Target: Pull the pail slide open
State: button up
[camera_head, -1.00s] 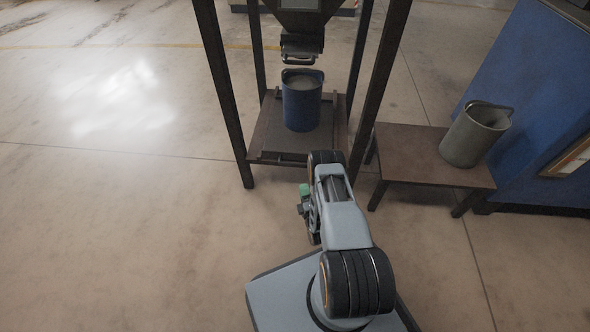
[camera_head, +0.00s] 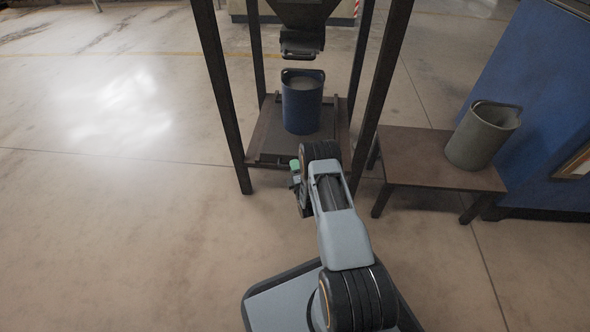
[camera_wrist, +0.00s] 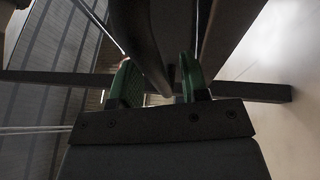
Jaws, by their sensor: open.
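The pail slide (camera_head: 268,140) is a dark flat tray low inside the dark metal stand. A blue pail (camera_head: 301,108) with its handle up stands on it. My gripper (camera_head: 295,172) is at the slide's front edge, mostly hidden by my arm. In the wrist view my gripper (camera_wrist: 160,84) shows two green fingers spread apart. A dark rounded bar (camera_wrist: 146,45) runs down into the space between the fingers. It may be the slide's handle; I cannot tell whether either finger touches it.
The stand's front legs (camera_head: 222,95) rise on both sides of the slide. A hopper (camera_head: 302,40) hangs above the pail. At right, a low brown table (camera_head: 425,172) holds a grey-green pail (camera_head: 483,137) beside a blue cabinet (camera_head: 535,95). The floor at left is clear.

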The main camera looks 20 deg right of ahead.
jog(key=shift+w, duration=0.15)
grip_shut()
dwell(0.4)
